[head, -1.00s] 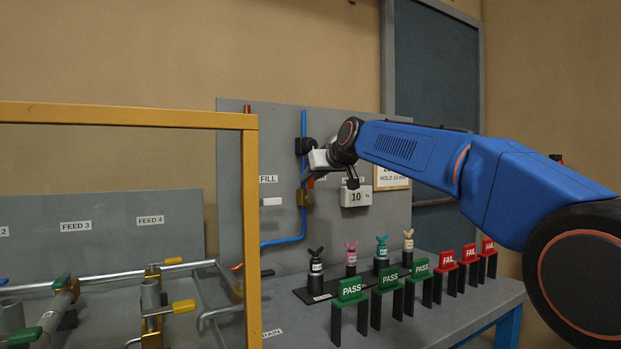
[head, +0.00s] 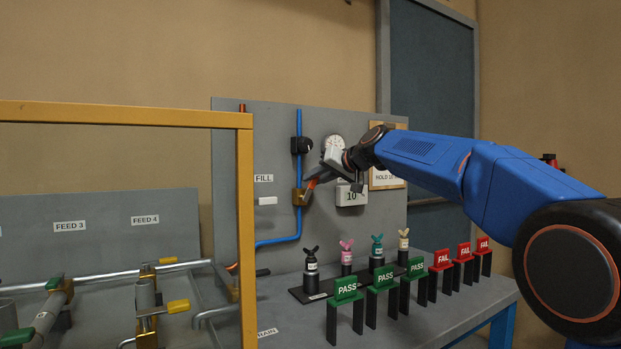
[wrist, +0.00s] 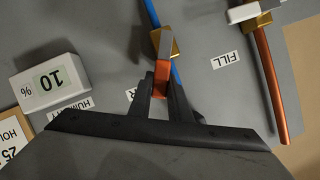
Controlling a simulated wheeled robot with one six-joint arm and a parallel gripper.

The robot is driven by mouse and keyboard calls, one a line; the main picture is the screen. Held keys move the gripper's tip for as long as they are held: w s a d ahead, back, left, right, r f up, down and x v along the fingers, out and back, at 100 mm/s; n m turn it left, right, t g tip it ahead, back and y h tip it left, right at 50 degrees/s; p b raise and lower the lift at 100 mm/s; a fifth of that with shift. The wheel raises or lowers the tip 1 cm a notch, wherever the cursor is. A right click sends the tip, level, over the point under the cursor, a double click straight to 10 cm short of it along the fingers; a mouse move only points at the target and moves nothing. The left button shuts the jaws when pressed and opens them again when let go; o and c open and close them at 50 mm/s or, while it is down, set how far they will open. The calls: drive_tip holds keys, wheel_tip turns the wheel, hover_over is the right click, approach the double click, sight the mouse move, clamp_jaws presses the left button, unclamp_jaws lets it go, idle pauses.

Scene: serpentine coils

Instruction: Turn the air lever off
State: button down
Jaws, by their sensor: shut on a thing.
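The air lever has an orange-red handle (wrist: 162,72) on a brass valve (head: 300,196) on the blue pipe. In the wrist view the brass valve body (wrist: 165,42) sits just beyond the handle. My gripper (wrist: 164,88) is shut on the handle, with one dark finger on each side of it. In the head view my gripper (head: 313,182) reaches the valve from the right, and the handle slants up and right from the valve, partly hidden by the fingers. A label beside the handle in the wrist view is mostly covered by a finger.
A white-handled fill valve (wrist: 247,12) on a copper pipe stands beside the air valve. A humidity display (wrist: 50,82) reading 10 % and a round gauge (head: 334,145) are close to my gripper. A yellow frame post (head: 245,230) stands left; small valve-topped bottles (head: 311,265) stand below.

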drive_tip(key=w+d+f+m+y, duration=0.2)
drive_tip(key=f+m+y, duration=0.3)
drive_tip(key=m, duration=0.4)
drive_tip(key=shift+d+f+m, duration=0.3)
drive_tip(key=shift+d+f, duration=0.25)
drive_tip(key=shift+f, duration=0.1)
idle(0.4)
drive_tip(key=c, duration=1.6)
unclamp_jaws()
drive_tip(key=shift+c, duration=0.2)
drive_tip(key=v, duration=1.7)
drive_tip(key=shift+d+f, duration=0.15)
drive_tip(key=shift+f, duration=0.1)
